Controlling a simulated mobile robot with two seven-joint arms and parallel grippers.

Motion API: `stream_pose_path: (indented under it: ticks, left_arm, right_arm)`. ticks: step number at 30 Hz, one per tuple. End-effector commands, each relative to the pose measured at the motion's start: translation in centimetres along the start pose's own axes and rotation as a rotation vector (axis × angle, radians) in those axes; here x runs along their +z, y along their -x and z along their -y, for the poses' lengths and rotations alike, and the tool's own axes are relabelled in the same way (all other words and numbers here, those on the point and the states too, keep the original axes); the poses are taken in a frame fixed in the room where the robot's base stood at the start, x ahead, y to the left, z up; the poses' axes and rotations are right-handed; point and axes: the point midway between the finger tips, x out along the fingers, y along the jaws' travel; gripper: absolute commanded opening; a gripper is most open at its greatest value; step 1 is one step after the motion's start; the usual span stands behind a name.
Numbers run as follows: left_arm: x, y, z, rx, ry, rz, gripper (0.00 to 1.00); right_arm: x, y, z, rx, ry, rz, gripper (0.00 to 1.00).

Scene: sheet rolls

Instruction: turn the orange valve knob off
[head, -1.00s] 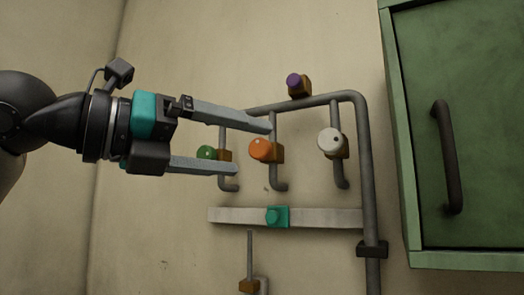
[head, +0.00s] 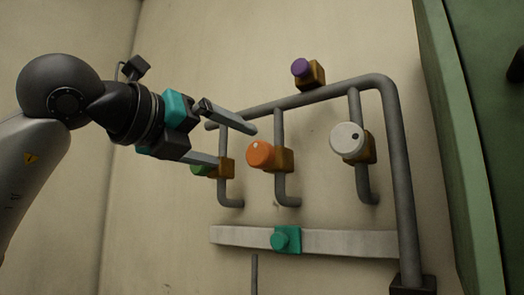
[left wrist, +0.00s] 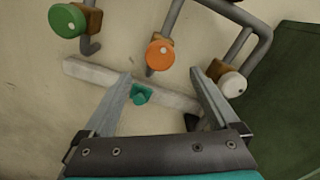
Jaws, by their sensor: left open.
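The orange valve knob (head: 260,154) sits on a brass valve body on the middle vertical pipe, with a small light mark on its face. It also shows in the left wrist view (left wrist: 160,54), beyond the fingertips and between their lines. My left gripper (head: 236,146) is open and empty. In the head view its fingers are just left of the orange knob, over the area of the green knob. The green knob (head: 200,169) is partly hidden by the lower finger. My right gripper is not in view.
A white knob (head: 347,138) is to the right and a purple knob (head: 300,67) above on the grey pipes. A teal knob (head: 284,239) sits on a pale rail (head: 345,243) below. A green cabinet (head: 480,150) stands at the right edge.

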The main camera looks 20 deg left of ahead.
Motion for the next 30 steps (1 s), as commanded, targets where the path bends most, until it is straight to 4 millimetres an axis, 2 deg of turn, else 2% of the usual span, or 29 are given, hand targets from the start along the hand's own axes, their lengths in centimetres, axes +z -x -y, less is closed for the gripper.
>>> stream_pose_path:
  ticks: [1,6,13,18,26,30]
  left_arm:
    - [0.2,-1.2,0.1,0.001,0.002,-0.005,0.94]
    - [0.2,-4.9,0.2,0.0,0.001,-0.004,0.94]
    - [0.2,-8.5,0.1,-0.001,0.001,-0.002,0.94]
    - [0.1,-9.6,0.1,-0.001,0.001,-0.001,0.94]
    - [0.0,-9.8,0.0,-0.001,0.0,-0.001,0.94]
    - [0.0,-9.8,0.0,-0.001,0.001,-0.001,0.82]
  right_arm:
    - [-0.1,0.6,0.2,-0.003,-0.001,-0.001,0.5]
    - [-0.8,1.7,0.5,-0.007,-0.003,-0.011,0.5]
    - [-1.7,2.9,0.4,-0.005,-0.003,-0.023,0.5]
    - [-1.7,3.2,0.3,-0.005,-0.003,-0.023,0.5]
    - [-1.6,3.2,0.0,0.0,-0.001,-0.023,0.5]
    - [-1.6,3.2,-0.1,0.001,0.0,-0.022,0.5]
